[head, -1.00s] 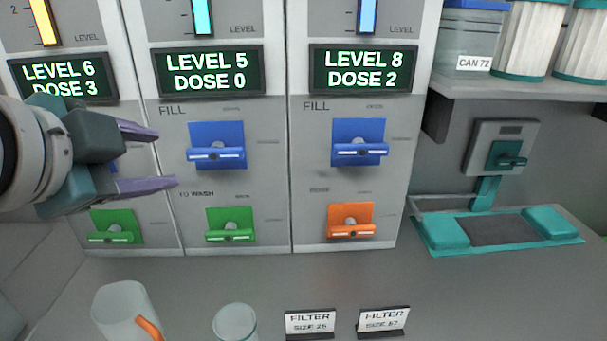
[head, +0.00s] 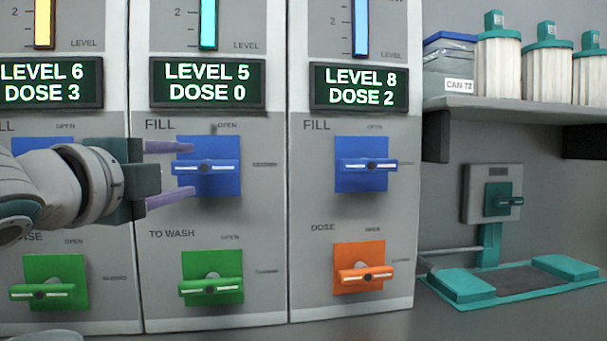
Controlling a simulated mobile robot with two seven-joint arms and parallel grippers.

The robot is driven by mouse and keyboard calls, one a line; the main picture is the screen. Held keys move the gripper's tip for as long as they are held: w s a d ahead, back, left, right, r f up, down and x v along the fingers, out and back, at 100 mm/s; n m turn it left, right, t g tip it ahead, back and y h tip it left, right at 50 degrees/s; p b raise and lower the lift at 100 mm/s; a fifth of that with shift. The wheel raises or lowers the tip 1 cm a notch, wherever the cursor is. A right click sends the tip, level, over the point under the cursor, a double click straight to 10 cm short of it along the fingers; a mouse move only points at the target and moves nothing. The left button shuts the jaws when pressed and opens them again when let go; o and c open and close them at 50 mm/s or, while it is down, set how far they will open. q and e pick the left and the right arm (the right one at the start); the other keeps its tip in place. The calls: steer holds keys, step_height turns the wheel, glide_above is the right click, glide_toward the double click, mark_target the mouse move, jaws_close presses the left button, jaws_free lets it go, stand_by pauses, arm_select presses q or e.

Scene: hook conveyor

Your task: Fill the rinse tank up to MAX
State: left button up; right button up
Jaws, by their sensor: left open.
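Three tank panels stand side by side. The middle panel reads LEVEL 5, DOSE 0 on its display (head: 207,83), with a blue FILL handle (head: 215,168) lying level and a green TO WASH handle (head: 211,285). The right panel reads LEVEL 8, DOSE 2 on its display (head: 366,87), with a blue FILL handle (head: 369,166). The left panel's display (head: 50,83) reads LEVEL 6, DOSE 3. I see no readable tank name or MAX mark. My left gripper (head: 184,170) is open, its fingers above and below the left end of the middle FILL handle; contact is unclear.
An orange DOSE handle (head: 366,275) is on the right panel and a green handle (head: 42,291) on the left one. My left arm partly covers the left blue plate (head: 42,145). A shelf (head: 510,106) holds canisters at right, above a teal-edged tray (head: 513,281).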

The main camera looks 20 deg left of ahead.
mark_target(202, 168)
arm_select(q)
steer(key=w, duration=0.4)
steer(key=w+a, duration=0.1)
steer(key=w, duration=0.1)
steer(key=shift+w, duration=0.4)
steer(key=shift+c, duration=0.3)
jaws_close()
